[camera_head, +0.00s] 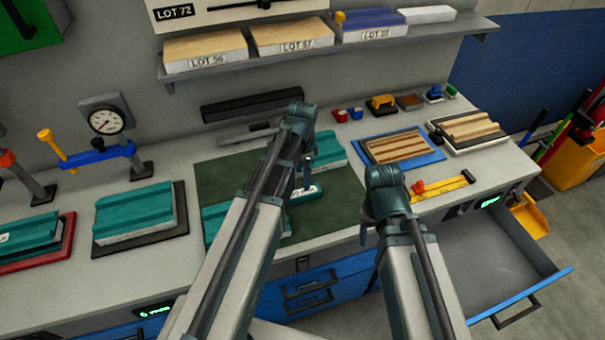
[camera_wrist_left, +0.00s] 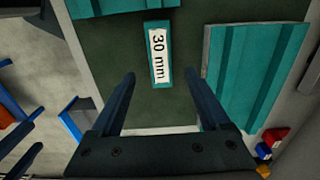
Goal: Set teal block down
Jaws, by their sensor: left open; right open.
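The teal block (camera_head: 304,196), with a white label, lies on the dark green mat (camera_head: 337,212) in the head view. In the left wrist view the teal block (camera_wrist_left: 150,72) reads "30 mm" and lies flat on the mat. My left gripper (camera_head: 309,181) is over the block. In its wrist view the gripper (camera_wrist_left: 159,76) is open, its fingers apart on either side of the block's near end, with gaps visible. My right gripper (camera_head: 364,236) is near the mat's front right corner; its fingers are mostly hidden behind its wrist.
Teal grooved panels lie on the mat behind (camera_head: 327,158) and left of the block; one shows in the wrist view (camera_wrist_left: 262,60). A blue tray (camera_head: 436,156) with a wooden panel and a yellow tool (camera_head: 440,187) lie to the right. A drawer (camera_head: 495,268) stands open at front right.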

